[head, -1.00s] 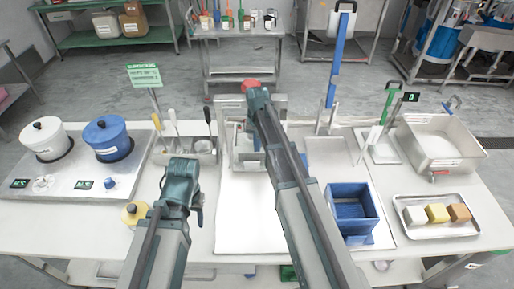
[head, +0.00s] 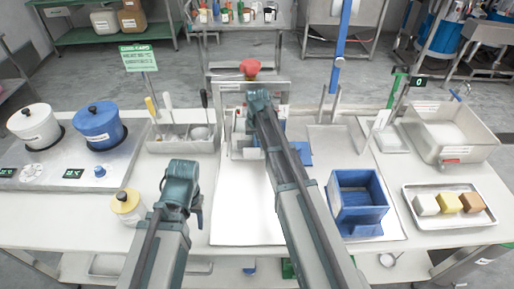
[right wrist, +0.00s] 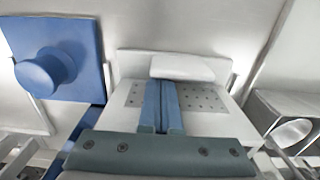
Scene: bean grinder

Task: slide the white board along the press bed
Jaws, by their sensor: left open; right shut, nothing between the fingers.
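In the right wrist view my right gripper (right wrist: 161,130) is shut, with its two blue-grey fingers together over the press bed (right wrist: 205,98), which has perforated grey patches. A white board (right wrist: 182,68) lies just beyond the fingertips; whether they touch it I cannot tell. In the head view my right arm reaches to the press (head: 280,90), which has a red knob on top, and hides much of the bed and that gripper. The board cannot be made out there. My left gripper (head: 197,212) hangs open and empty above the front of the table, left of the press.
A blue plate with a round knob (right wrist: 75,55) is left of the bed in the right wrist view. In the head view a yellow-lidded jar (head: 127,206) stands left of my left gripper. A blue box (head: 358,200) and a tray of blocks (head: 425,222) are at right.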

